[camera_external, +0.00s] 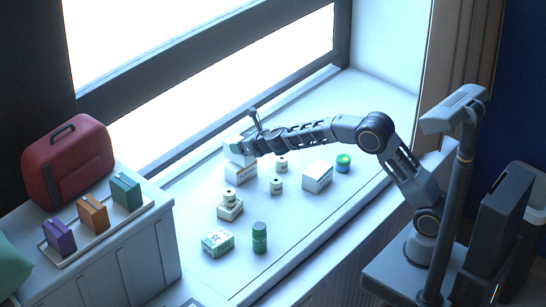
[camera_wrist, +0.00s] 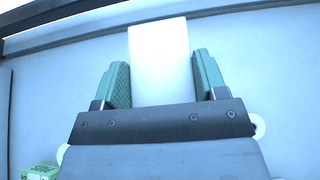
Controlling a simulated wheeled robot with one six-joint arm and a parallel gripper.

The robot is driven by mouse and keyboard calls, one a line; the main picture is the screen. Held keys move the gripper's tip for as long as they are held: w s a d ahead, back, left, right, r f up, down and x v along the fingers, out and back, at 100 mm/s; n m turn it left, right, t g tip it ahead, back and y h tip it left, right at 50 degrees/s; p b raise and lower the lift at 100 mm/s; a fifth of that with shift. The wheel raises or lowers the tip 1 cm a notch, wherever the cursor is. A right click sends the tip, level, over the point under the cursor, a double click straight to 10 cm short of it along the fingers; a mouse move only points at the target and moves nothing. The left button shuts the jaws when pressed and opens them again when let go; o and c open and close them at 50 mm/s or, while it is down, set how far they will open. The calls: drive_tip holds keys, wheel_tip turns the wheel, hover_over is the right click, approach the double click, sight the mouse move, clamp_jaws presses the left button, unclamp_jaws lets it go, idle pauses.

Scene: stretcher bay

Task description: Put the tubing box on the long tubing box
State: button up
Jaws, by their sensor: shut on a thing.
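My gripper (camera_external: 238,148) is over the far part of the pale window sill. In the wrist view its two green fingers (camera_wrist: 160,75) are closed on the sides of a plain white box (camera_wrist: 160,45), which I take as the tubing box. In the external view a white box with orange print (camera_external: 240,175) is directly under the gripper. A pale shape (camera_external: 238,157) shows between them; I cannot tell whether it is apart from that box or touching it. Another white box (camera_external: 317,176) stands to the right. The pictures do not settle which is the long tubing box.
Small jars (camera_external: 276,186) stand between the white boxes. A jar on a small box (camera_external: 230,207), a green-white box (camera_external: 217,242), a green bottle (camera_external: 259,238) and a green-lidded jar (camera_external: 343,162) share the sill. A red case (camera_external: 68,165) and tray (camera_external: 70,258) are left.

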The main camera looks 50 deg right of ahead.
drive_tip(key=shift+f, duration=0.65)
drive_tip(key=shift+r, duration=0.1)
drive_tip(key=o, duration=0.5)
drive_tip(key=shift+f, duration=0.2)
drive_tip(key=o, duration=0.4)
drive_tip(key=shift+o, duration=0.2)
drive_tip(key=shift+r, duration=0.1)
